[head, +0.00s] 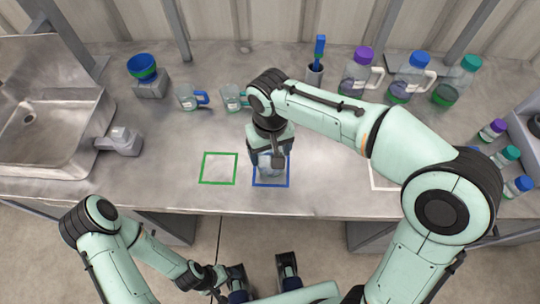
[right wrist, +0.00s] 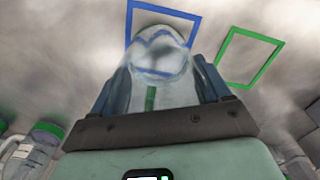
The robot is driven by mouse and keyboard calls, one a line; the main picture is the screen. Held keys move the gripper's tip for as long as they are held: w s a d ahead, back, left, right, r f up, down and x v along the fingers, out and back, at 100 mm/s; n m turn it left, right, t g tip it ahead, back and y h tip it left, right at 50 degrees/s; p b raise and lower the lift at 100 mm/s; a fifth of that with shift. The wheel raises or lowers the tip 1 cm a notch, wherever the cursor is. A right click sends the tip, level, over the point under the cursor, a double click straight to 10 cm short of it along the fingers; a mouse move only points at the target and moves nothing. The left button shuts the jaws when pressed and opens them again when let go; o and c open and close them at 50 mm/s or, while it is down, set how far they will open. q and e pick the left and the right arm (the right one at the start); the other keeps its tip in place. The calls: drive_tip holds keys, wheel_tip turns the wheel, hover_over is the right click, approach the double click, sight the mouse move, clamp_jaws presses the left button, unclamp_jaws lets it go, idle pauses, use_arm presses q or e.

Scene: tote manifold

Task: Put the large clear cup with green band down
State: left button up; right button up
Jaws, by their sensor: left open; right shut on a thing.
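My right gripper (head: 270,158) is shut on the large clear cup (head: 268,168), pointing down over the blue square outline (head: 271,185) on the counter. In the right wrist view the clear cup (right wrist: 162,58) sits between the two fingers, with a green strip on it. The blue outline (right wrist: 191,16) shows around its far end there. I cannot tell whether the cup touches the counter. In the head view the gripper hides most of the cup. My left gripper (head: 262,276) is open and empty, low in front of the counter.
An empty green square (head: 219,168) lies left of the blue one. Clear mugs with blue (head: 187,97) and green (head: 232,98) handles stand behind. Bottles (head: 405,85) and a brush holder (head: 314,76) are at the back right. A sink (head: 45,125) is at left.

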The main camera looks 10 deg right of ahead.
drive_tip(key=shift+f, duration=1.35)
drive_tip(key=shift+f, duration=0.15)
drive_tip(key=o, duration=1.1)
wheel_tip(320, 180, up, 12)
drive_tip(key=p, duration=0.2)
drive_tip(key=shift+r, duration=0.2)
